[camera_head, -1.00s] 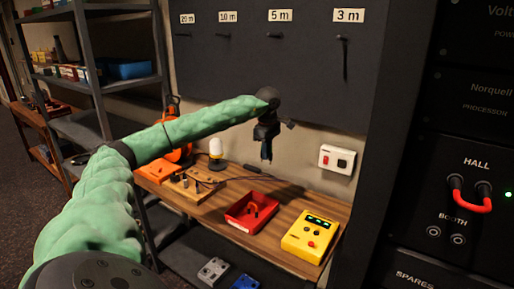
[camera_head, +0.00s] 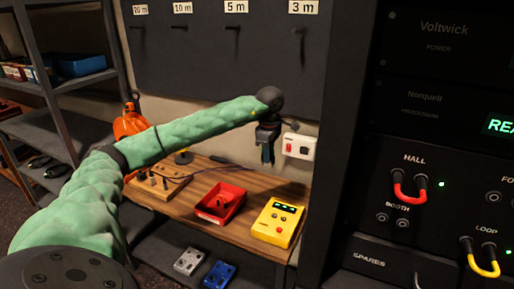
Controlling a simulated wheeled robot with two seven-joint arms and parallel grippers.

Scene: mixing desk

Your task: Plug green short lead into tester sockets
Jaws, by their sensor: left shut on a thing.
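My left gripper (camera_head: 267,155) hangs fingers-down at the end of the green-sleeved arm, above the back of the wooden bench. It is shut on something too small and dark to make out. The yellow tester (camera_head: 276,222) lies on the bench's right end, below and apart from the gripper. Its sockets are too small to tell. I cannot pick out a green short lead. My right gripper is not in view.
A red tray (camera_head: 220,203) sits left of the tester, and a wooden block with pegs (camera_head: 155,187) farther left. A white switch box (camera_head: 299,146) is on the wall behind the gripper. The black rack (camera_head: 395,235) at right carries a red lead (camera_head: 409,195) and a yellow lead (camera_head: 481,268).

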